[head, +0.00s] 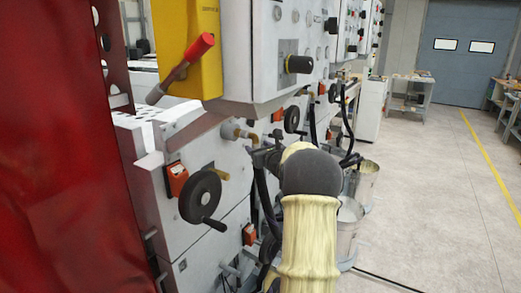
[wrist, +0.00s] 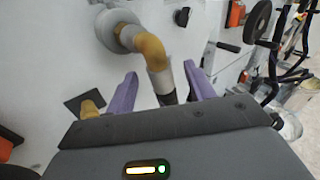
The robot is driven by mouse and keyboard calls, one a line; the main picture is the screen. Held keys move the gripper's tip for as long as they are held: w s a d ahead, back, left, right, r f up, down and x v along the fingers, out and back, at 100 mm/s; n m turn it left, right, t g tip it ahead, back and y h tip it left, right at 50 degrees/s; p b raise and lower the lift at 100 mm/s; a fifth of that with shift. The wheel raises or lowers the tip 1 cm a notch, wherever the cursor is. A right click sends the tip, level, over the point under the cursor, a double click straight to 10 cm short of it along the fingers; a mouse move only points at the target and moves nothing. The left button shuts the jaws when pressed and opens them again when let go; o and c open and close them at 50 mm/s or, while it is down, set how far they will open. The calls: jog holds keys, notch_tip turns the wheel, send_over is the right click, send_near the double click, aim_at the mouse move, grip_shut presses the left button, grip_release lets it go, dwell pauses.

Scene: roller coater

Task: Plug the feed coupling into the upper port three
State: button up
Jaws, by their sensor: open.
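In the wrist view a brass elbow (wrist: 150,48) comes out of a round grey fitting (wrist: 118,30) on the white machine panel. It bends downward into a grey collar (wrist: 162,80) with a dark hose end below, which I take to be the feed coupling. My gripper (wrist: 160,72) is open, with one purple finger on each side of the collar; I cannot tell whether either touches it. In the head view the brass elbow (head: 236,132) shows just left of my gripper (head: 262,152), whose fingers are mostly hidden. I cannot tell which port is upper port three.
A brass stub (wrist: 90,107) on a dark square plate sits left of my fingers. A black handwheel (head: 200,196) is lower left, and a control box (head: 265,50) overhangs above. Metal buckets (head: 348,225) stand behind my arm.

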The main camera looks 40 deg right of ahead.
jog(key=shift+s, duration=0.1)
jog(key=b+v, duration=0.5)
jog(key=v, duration=1.2)
jog(key=shift+b, duration=0.35)
jog(key=shift+a, duration=0.1)
